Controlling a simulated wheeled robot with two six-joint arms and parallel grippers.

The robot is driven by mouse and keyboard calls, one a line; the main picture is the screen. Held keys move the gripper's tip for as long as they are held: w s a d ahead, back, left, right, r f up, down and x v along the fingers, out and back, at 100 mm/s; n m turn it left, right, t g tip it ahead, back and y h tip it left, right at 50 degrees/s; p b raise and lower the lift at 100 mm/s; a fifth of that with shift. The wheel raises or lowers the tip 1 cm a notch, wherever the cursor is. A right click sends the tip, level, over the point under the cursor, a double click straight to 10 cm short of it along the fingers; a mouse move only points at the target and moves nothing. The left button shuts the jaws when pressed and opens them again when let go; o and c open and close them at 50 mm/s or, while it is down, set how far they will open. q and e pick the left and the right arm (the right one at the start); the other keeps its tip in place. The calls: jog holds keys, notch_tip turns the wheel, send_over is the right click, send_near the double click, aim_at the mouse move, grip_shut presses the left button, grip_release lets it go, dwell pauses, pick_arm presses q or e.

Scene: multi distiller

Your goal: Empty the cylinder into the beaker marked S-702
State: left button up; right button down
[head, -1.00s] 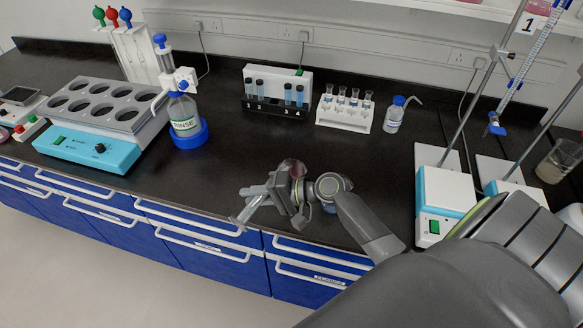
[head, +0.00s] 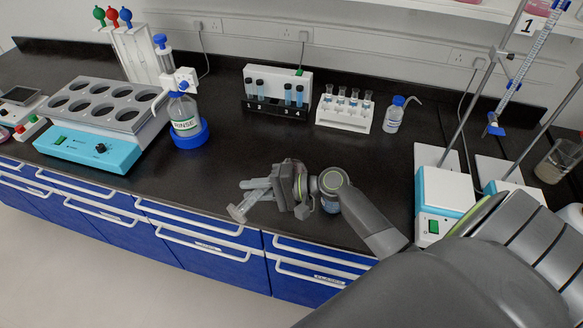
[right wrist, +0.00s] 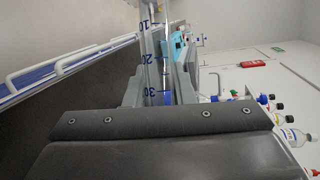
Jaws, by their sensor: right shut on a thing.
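My right gripper (head: 262,192) is shut on a clear graduated cylinder (head: 240,211), above the front part of the bench. The cylinder is tilted, with one end pointing to the lower left; the gripper hides much of it. In the right wrist view the cylinder (right wrist: 151,60) shows dark marks 10, 20 and 30 between the fingers. No label S-702 can be read. A beaker (head: 560,160) with cloudy contents stands at the far right, its marking unreadable. A small bluish thing (head: 331,204) shows beneath my right wrist, mostly hidden. My left gripper is not in view.
Tube racks (head: 272,105) (head: 345,117) and a wash bottle (head: 394,115) stand at the back. Stirrer plates (head: 443,192) with stands are at right. The middle bench is clear.

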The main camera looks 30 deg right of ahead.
jog(key=shift+w+d+r+m+y, duration=0.1)
jog(key=shift+d+r+m+y, duration=0.1)
jog(key=shift+r+m+y, duration=0.4)
jog(key=shift+w+d+r+m+y, duration=0.15)
jog(key=shift+r+m, duration=0.25)
jog(key=shift+r, duration=0.4)
